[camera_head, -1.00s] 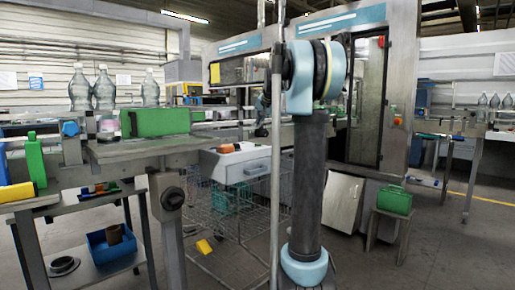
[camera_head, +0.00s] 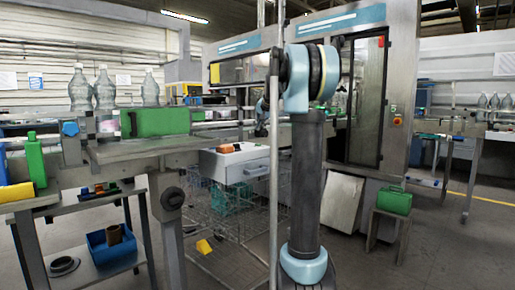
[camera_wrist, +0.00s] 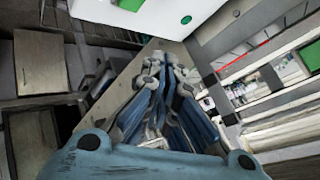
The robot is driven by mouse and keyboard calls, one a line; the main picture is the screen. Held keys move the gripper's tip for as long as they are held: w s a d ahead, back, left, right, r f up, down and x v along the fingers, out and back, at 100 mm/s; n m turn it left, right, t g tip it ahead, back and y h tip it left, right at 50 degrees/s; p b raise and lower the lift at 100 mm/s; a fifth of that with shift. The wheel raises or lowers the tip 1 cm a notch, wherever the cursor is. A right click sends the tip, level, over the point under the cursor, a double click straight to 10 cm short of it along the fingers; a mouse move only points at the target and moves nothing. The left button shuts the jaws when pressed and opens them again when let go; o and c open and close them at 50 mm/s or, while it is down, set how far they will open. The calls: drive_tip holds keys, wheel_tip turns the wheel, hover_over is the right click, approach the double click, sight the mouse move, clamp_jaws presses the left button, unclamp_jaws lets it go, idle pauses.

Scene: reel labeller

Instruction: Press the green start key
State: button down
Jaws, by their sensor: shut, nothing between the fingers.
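A small round green key (camera_wrist: 186,19) shows on a white panel (camera_wrist: 160,18) at the top of the wrist view. My gripper (camera_wrist: 165,62) is in the middle of the wrist view, its blue-grey fingers closed together and empty. The fingertips appear below and a little left of the green key in the picture, apart from it. I cannot pick out the key in the head view, where my arm and a pole cover part of the middle. The gripper itself is not clear there.
A white box-like unit (camera_head: 229,166) with an orange thing (camera_head: 226,149) on top stands left of my arm. A green block (camera_head: 160,122) lies on the conveyor at left. A green box (camera_head: 394,201) sits on a stool at right. A thin upright pole (camera_head: 274,200) stands close to my arm.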

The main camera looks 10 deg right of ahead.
drive_tip(key=shift+f, duration=2.9)
drive_tip(key=shift+f, duration=0.1)
drive_tip(key=shift+s+f, duration=0.1)
drive_tip(key=shift+f, duration=0.15)
drive_tip(key=shift+f, duration=0.45)
idle(0.5)
drive_tip(key=shift+r, duration=0.85)
drive_tip(key=shift+r, duration=0.1)
drive_tip(key=shift+r, duration=2.45)
